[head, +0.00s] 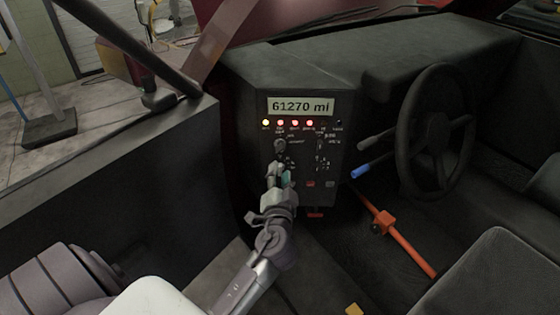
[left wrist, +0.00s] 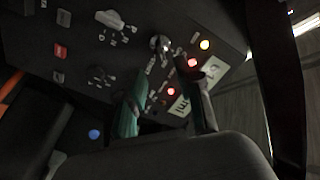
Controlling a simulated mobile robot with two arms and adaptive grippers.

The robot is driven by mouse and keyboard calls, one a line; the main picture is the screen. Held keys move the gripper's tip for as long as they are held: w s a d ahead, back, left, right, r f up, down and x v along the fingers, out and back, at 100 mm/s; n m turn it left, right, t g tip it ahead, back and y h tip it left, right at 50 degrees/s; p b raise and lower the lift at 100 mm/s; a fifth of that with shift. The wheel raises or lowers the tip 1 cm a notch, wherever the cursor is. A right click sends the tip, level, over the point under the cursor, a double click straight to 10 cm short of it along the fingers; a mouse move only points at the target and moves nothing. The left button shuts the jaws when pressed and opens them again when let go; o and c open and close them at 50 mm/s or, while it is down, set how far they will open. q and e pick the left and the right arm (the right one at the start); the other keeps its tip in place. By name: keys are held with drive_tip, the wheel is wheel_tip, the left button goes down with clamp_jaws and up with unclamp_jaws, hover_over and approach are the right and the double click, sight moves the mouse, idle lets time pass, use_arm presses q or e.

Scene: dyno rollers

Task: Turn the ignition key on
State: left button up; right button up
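The dark dashboard panel (head: 345,105) carries the ignition switch (head: 280,145), a small round metallic piece at its left, below the lit lamps. I cannot make out the key's shape or angle. In the left wrist view the switch (left wrist: 160,43) sits just beyond the fingertips, near the middle top. My left gripper (head: 281,170) is in front of the panel, just below the switch. In the left wrist view its fingers (left wrist: 172,85) are apart, with nothing held between them. One finger has a teal side. My right gripper is not in view.
The display (head: 300,106) reads 61270 mi, above one yellow and several red lit lamps (head: 295,123). Other knobs and red switches (head: 311,184) are close by. The steering wheel (head: 437,130), blue-tipped lever (head: 361,172) and orange bar (head: 400,240) are to the right.

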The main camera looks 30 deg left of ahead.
use_arm(q)
drive_tip(key=shift+v, duration=1.65)
drive_tip(key=s+d+f+m+g+h+p, duration=0.1)
drive_tip(key=d+f+g+h, duration=0.1)
drive_tip(key=f, duration=0.8)
drive_tip(key=s+d+f+m+g+h, duration=0.1)
drive_tip(key=d+f+g+h, duration=0.15)
drive_tip(key=f, duration=0.85)
drive_tip(key=s+d+f+g+h+p, duration=0.1)
drive_tip(key=s+d+f+h, duration=0.1)
drive_tip(key=s+f, duration=0.45)
drive_tip(key=s+d+f+g+h, duration=0.1)
drive_tip(key=s+f+g, duration=0.15)
drive_tip(key=f, duration=0.65)
drive_tip(key=s+f+g, duration=0.2)
drive_tip(key=s+f, duration=0.3)
drive_tip(key=s, duration=0.5)
drive_tip(key=s+f+n+g+h+p, duration=0.1)
drive_tip(key=s+f, duration=0.4)
drive_tip(key=s, duration=0.5)
drive_tip(key=s+f+n+g+h, duration=0.1)
drive_tip(key=s+f+g, duration=0.2)
drive_tip(key=s, duration=0.8)
wheel_tip(320, 180, down, 3)
drive_tip(key=shift+a+r+p, duration=0.2)
drive_tip(key=shift+p, duration=0.1)
